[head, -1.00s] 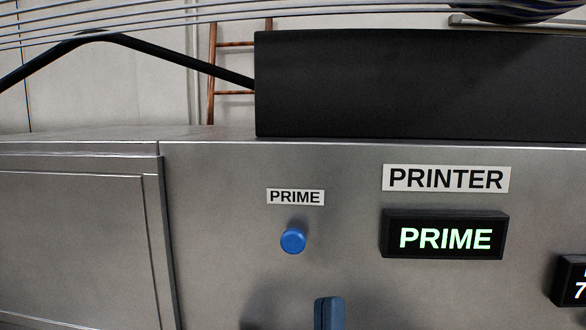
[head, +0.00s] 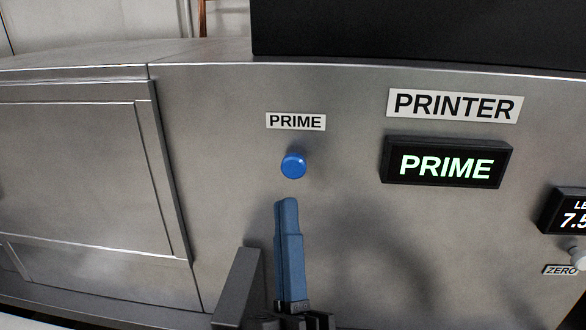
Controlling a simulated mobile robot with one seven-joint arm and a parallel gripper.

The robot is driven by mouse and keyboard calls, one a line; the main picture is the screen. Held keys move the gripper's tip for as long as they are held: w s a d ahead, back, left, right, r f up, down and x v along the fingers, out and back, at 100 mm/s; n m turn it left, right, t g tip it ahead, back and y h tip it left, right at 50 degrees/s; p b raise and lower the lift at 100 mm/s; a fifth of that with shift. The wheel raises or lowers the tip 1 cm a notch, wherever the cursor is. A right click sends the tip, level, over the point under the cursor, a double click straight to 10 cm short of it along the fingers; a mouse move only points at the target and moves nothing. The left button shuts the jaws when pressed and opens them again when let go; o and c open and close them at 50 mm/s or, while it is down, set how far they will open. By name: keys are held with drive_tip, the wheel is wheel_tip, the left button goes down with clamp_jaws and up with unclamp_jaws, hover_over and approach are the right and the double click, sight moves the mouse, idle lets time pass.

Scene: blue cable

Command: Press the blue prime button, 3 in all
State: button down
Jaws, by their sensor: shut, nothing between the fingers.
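The blue prime button (head: 293,166) is a round knob on the grey metal panel, under a white label reading PRIME (head: 296,121). A lit display (head: 447,166) to its right reads PRIME in green, below a PRINTER label (head: 455,106). My gripper (head: 286,203) has blue fingers, shut together with nothing between them. It points up the panel, and its tips show just below the button in the picture, with a visible gap between them. How far the tips stand off the panel is hard to tell.
A second display (head: 570,212) is cut off at the right edge, with a pale knob (head: 579,258) and a ZERO label (head: 560,270) below it. A black box (head: 420,35) sits on top of the machine. A panel door (head: 75,175) is at the left.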

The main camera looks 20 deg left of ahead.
sight(295, 164)
drive_tip(key=w+a+b, duration=0.1)
drive_tip(key=w+b, duration=0.1)
drive_tip(key=w, duration=0.4)
drive_tip(key=shift+a, duration=0.35)
idle(1.7)
drive_tip(key=shift+w+a, duration=0.1)
drive_tip(key=shift+w, duration=0.25)
drive_tip(key=shift+w+a+b, duration=0.2)
drive_tip(key=shift+w+b, duration=0.45)
drive_tip(key=shift+w, duration=0.15)
idle(0.9)
drive_tip(key=shift+s, duration=0.2)
drive_tip(key=shift+s+d+p, duration=0.2)
drive_tip(key=shift+s+p, duration=0.1)
drive_tip(key=shift+s, duration=0.2)
drive_tip(key=shift+s+d+p, duration=0.15)
drive_tip(key=shift+s+p, duration=0.15)
drive_tip(key=shift+s, duration=0.15)
drive_tip(key=shift+s+d+p, duration=0.2)
drive_tip(key=shift+s+p, duration=0.15)
drive_tip(key=shift+s, duration=0.45)
drive_tip(key=shift+s+d+p, duration=0.25)
drive_tip(key=shift+s+p, duration=0.05)
drive_tip(key=shift+s, duration=0.55)
drive_tip(key=shift+s+d+p, duration=0.2)
drive_tip(key=shift+s+p, duration=0.15)
drive_tip(key=shift+s, duration=0.45)
